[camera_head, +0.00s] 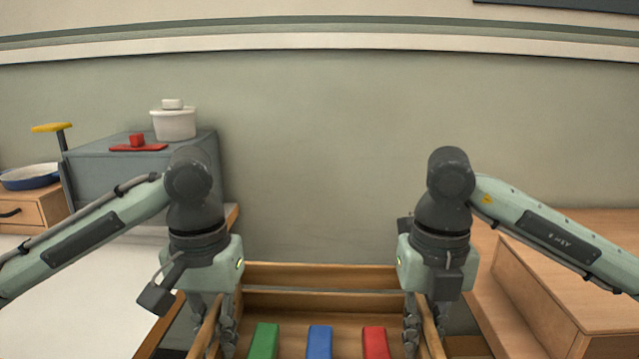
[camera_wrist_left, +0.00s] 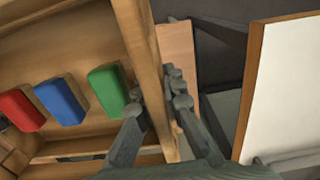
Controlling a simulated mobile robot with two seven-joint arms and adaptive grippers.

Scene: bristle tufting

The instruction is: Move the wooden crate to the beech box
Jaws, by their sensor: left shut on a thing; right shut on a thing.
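The wooden crate (camera_head: 320,276) is at the bottom centre of the head view, its near part cut off by the frame. It holds a green block (camera_head: 265,340), a blue block (camera_head: 319,341) and a red block (camera_head: 375,342). My left gripper (camera_head: 217,330) is shut on the crate's left wall. In the left wrist view its fingers (camera_wrist_left: 158,105) straddle that crate wall (camera_wrist_left: 137,45). My right gripper (camera_head: 424,328) is shut on the crate's right wall. A long brown wooden box (camera_head: 535,295) at the right may be the beech box; I cannot tell for sure.
A grey cabinet (camera_head: 105,175) at the left bears a white pot (camera_head: 174,124) and a red lidded piece (camera_head: 138,144). A blue pan (camera_head: 30,176) sits on a drawer unit (camera_head: 35,210). A white tabletop (camera_head: 85,300) lies left of the crate. A plain wall stands behind.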

